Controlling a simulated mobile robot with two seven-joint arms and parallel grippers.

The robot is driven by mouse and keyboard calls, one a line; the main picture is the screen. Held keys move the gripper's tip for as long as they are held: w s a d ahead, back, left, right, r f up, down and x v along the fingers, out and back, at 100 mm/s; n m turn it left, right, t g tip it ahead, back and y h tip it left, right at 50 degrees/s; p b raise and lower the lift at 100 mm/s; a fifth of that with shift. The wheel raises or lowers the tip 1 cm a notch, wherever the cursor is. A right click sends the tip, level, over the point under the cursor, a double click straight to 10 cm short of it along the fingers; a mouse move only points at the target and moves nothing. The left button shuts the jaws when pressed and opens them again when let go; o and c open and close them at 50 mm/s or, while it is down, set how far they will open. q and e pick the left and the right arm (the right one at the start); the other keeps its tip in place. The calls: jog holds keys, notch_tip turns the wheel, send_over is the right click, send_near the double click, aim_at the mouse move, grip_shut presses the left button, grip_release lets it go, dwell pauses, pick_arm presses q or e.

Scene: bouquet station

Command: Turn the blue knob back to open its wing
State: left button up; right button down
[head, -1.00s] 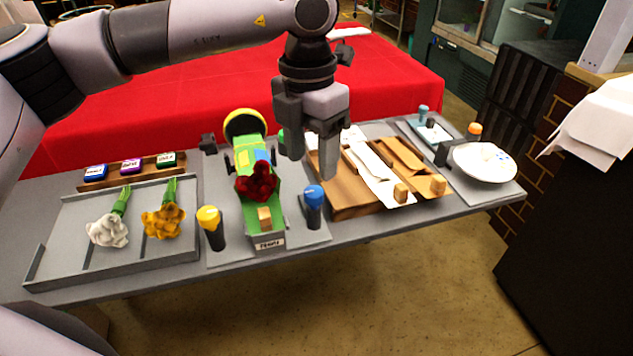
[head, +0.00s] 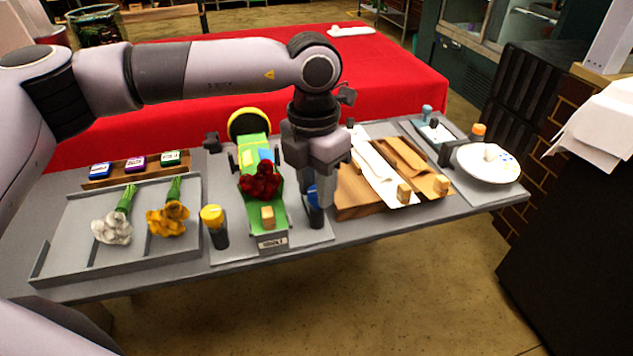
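The blue knob (head: 312,194) tops a dark post at the right front corner of the green bouquet holder's grey base. It is partly hidden behind my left gripper (head: 312,188). The gripper points down from above with its fingers apart, one finger in front and to the right of the knob. I cannot tell whether a finger touches it. The green wings (head: 247,155) carry yellow and blue patches, and a dark red flower bunch (head: 260,182) lies on the green holder. My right gripper is out of view.
A yellow knob (head: 212,215) stands left of the holder. A grey tray (head: 75,255) holds white and yellow flowers. A wooden board (head: 352,210) with paper strips lies close right of my gripper, with a white plate (head: 488,175) farther right.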

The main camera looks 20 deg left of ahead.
pick_arm(q)
jog(key=shift+m, duration=0.4)
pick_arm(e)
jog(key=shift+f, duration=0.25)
pick_arm(q)
jog(key=shift+b, duration=0.35)
jog(key=m+b, duration=0.1)
jog(key=m, duration=0.1)
jog(key=shift+m, duration=0.4)
jog(key=m+b, duration=0.1)
jog(key=m, duration=0.2)
jog(key=shift+w+m, duration=0.1)
jog(key=shift+m, duration=1.1)
jog(key=m+b, duration=0.1)
jog(key=m, duration=0.3)
jog(key=shift+m, duration=0.3)
jog(key=shift+r+m+b, duration=0.1)
jog(key=shift+m+b, duration=0.2)
jog(key=shift+m, duration=0.9)
jog(key=shift+m+y, duration=0.3)
jog(key=shift+m, duration=0.8)
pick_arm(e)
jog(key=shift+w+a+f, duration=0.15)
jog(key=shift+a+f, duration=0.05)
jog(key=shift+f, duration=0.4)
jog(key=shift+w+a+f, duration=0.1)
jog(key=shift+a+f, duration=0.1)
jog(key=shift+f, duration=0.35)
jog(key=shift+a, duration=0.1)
